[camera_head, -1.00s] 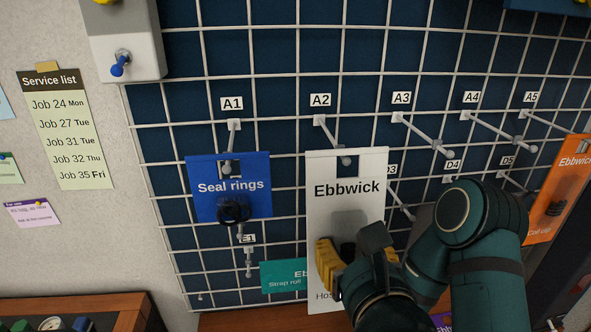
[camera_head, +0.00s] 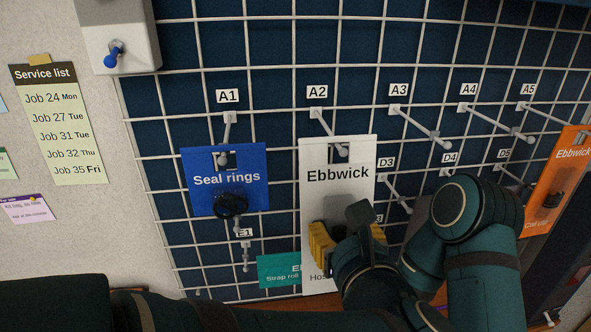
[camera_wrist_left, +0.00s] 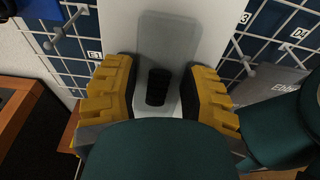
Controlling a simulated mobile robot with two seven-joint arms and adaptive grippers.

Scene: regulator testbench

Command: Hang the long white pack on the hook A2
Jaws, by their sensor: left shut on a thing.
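The long white pack (camera_head: 337,205), marked Ebbwick, stands upright in front of the grid board. My left gripper (camera_head: 347,243) is shut on it low down, its yellow fingers on either side. In the left wrist view, the fingers flank a black item on the white pack (camera_wrist_left: 183,38). Hook A2 (camera_head: 326,127) comes out of the board under its label, and its rounded tip shows at the slot in the pack's top. I cannot tell whether the tip is through the slot. My right gripper is not in view.
The blue Seal rings pack (camera_head: 225,192) hangs on hook A1 (camera_head: 228,129) close on the left. Hooks A3 (camera_head: 421,127) and D3 (camera_head: 396,192) jut out on the right. A teal Strap roll pack (camera_head: 277,271) is low behind. An orange pack (camera_head: 554,185) is far right.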

